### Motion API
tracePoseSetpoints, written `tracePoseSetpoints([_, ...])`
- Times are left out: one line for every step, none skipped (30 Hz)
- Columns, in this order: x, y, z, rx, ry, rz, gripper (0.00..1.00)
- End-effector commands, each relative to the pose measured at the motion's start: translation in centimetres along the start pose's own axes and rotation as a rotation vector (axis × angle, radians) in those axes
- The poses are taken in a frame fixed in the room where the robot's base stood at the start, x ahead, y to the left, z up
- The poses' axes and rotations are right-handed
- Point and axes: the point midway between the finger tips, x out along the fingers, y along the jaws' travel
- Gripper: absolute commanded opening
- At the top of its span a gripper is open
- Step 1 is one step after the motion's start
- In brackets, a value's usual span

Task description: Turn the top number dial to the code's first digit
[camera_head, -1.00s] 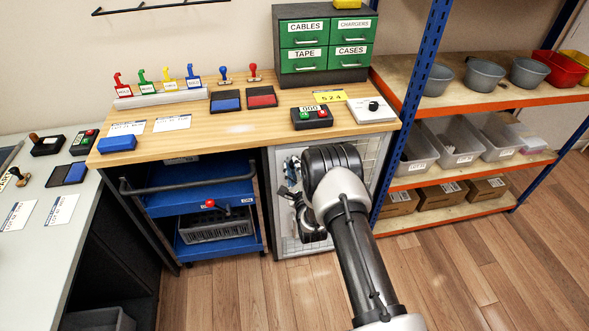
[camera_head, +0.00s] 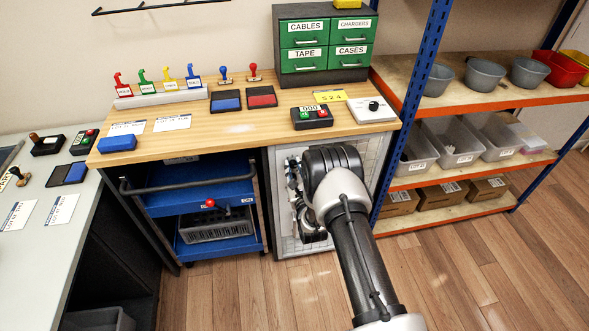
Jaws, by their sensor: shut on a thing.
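A yellow card (camera_head: 329,97) on the wooden bench carries the code, which seems to read 524. Below the bench stands a light mesh-fronted cabinet (camera_head: 284,240). My gripper (camera_head: 294,172) is at the upper left of this front, partly hidden by my own wrist and arm. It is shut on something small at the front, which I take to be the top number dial. The dial's digits and the other dials cannot be made out.
A blue cart (camera_head: 183,204) with a grey crate (camera_head: 215,227) stands left of the cabinet. The blue post (camera_head: 405,110) of a shelf rack rises on the right. A box with green and red buttons (camera_head: 312,117) sits on the bench. The floor at right is clear.

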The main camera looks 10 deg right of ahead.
Motion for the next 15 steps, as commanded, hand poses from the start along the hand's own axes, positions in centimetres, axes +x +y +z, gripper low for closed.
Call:
tracePoseSetpoints([-0.03,0.02,-0.06,0.001,0.001,0.000,0.00])
tracePoseSetpoints([-0.03,0.02,-0.06,0.001,0.001,0.000,0.00])
tracePoseSetpoints([-0.03,0.02,-0.06,0.001,0.001,0.000,0.00])
tracePoseSetpoints([-0.03,0.02,-0.06,0.001,0.001,0.000,0.00])
tracePoseSetpoints([-0.03,0.02,-0.07,0.001,0.001,0.000,0.00])
tracePoseSetpoints([-0.03,0.02,-0.07,0.001,0.001,0.000,0.00])
tracePoseSetpoints([-0.03,0.02,-0.06,0.001,0.001,0.000,0.00])
tracePoseSetpoints([-0.03,0.02,-0.07,0.001,0.001,0.000,0.00])
tracePoseSetpoints([-0.03,0.02,-0.07,0.001,0.001,0.000,0.00])
tracePoseSetpoints([-0.03,0.02,-0.07,0.001,0.001,0.000,0.23])
tracePoseSetpoints([-0.03,0.02,-0.07,0.001,0.001,0.000,0.25])
tracePoseSetpoints([-0.03,0.02,-0.07,0.001,0.001,0.000,0.28])
tracePoseSetpoints([-0.03,0.02,-0.06,0.000,0.001,0.000,0.30])
tracePoseSetpoints([-0.03,0.01,-0.06,0.000,0.001,0.000,0.32])
tracePoseSetpoints([-0.02,0.01,-0.05,0.000,0.001,0.000,0.34])
